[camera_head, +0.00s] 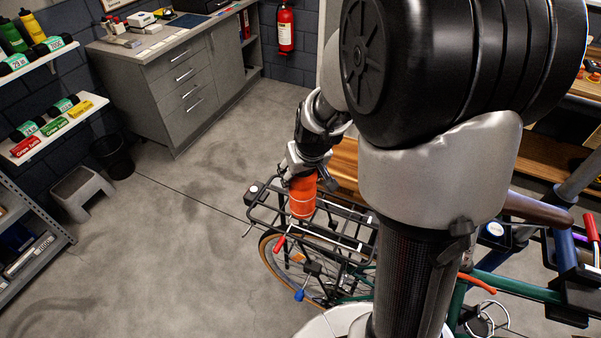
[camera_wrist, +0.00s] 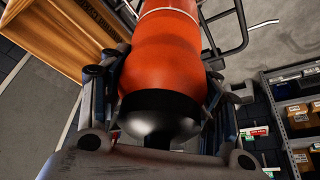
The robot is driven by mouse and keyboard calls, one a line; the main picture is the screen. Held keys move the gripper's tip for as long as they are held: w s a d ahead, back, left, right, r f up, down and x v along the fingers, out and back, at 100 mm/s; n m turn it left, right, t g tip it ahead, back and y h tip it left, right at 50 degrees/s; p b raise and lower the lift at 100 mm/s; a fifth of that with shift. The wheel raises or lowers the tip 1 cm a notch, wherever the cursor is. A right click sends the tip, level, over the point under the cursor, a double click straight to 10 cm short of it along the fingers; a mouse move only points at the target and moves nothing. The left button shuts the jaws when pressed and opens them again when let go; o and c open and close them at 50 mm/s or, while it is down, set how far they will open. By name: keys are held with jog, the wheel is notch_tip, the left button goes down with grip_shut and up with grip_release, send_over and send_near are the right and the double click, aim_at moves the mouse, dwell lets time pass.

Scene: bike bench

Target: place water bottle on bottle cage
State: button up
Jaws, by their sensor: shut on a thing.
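An orange water bottle (camera_head: 302,197) with a black cap is held in my gripper (camera_head: 302,170) above the bike's black rear rack (camera_head: 335,228). In the wrist view the orange bottle (camera_wrist: 168,50) fills the middle, its black cap toward me, and my gripper (camera_wrist: 160,95) has its fingers on both sides of it. The bottle hangs roughly upright, cap end up. I cannot tell whether its lower end touches the rack. The bike's teal frame (camera_head: 520,288) is partly hidden behind my arm. I cannot make out the bottle cage.
A grey drawer cabinet (camera_head: 185,90) stands at the back, with a fire extinguisher (camera_head: 285,28) on the wall. Shelves (camera_head: 60,125) and a step stool (camera_head: 82,192) are at the left. The floor at left centre is clear.

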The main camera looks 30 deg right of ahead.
jog(key=o, duration=1.4)
